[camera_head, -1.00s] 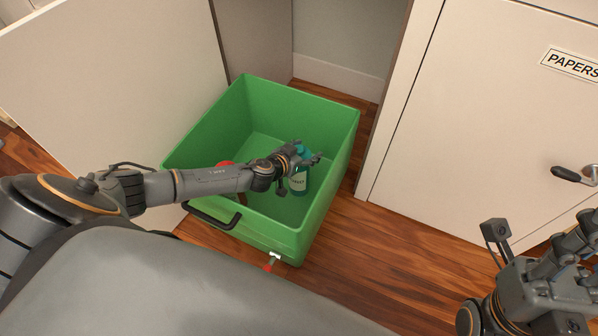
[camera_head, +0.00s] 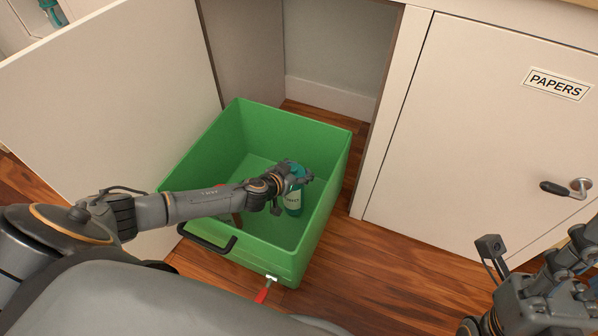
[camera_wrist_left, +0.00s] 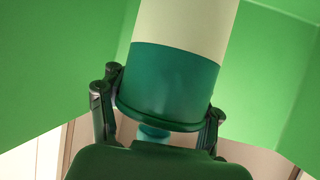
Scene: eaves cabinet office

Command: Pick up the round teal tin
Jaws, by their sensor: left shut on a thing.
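The round teal tin (camera_head: 293,203) has a pale label and sits upright inside the green crate (camera_head: 318,235), near its right side. In the left wrist view the tin (camera_wrist_left: 170,85) fills the middle, teal at its near end with a cream band beyond. My left gripper (camera_head: 300,178) reaches into the crate from the left and is shut on the upper part of the tin, one finger on each side. The tin's base is not clear, so I cannot tell whether it touches the crate floor. My right gripper is partly cut off at the lower right; its fingers are unclear.
The crate has a black handle (camera_head: 207,238) and high walls around my left wrist. A red object (camera_head: 219,187) is partly hidden under my arm. Another red item (camera_head: 264,292) is at the crate's front. An open cabinet door (camera_head: 110,100) stands left; a closed PAPERS door (camera_head: 470,130) stands right.

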